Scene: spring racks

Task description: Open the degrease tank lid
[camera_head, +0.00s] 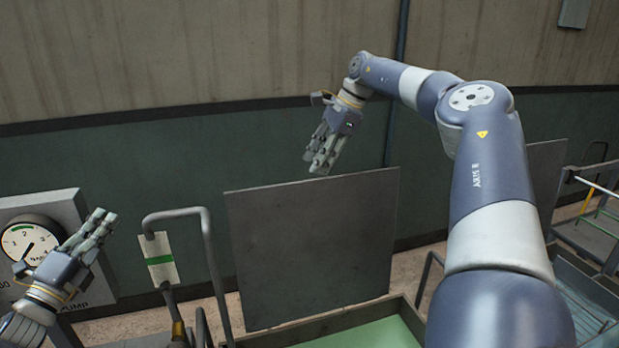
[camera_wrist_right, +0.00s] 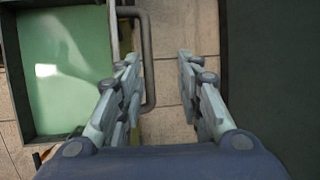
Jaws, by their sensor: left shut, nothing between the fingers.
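A grey flat lid panel (camera_head: 315,250) stands upright, leaning slightly, at the back of a green-lined tank (camera_head: 375,338) in the head view. No label shows which tank is the degrease tank. My right gripper (camera_head: 321,168) is just above the panel's top edge, empty and apparently not touching it. In the right wrist view its fingers (camera_wrist_right: 158,62) are spread, with only floor between them. A tank with a pale green interior (camera_wrist_right: 65,70) shows at left there. My left gripper (camera_head: 108,220) is shut and empty at the left, in front of a gauge.
A bent grey pipe rail (camera_head: 208,245) with a green-striped tag (camera_head: 160,262) stands left of the panel. A pump box with a dial (camera_head: 30,240) is at far left. Another upright panel (camera_head: 545,180) and a metal rack (camera_head: 600,230) are at right, partly behind my right arm.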

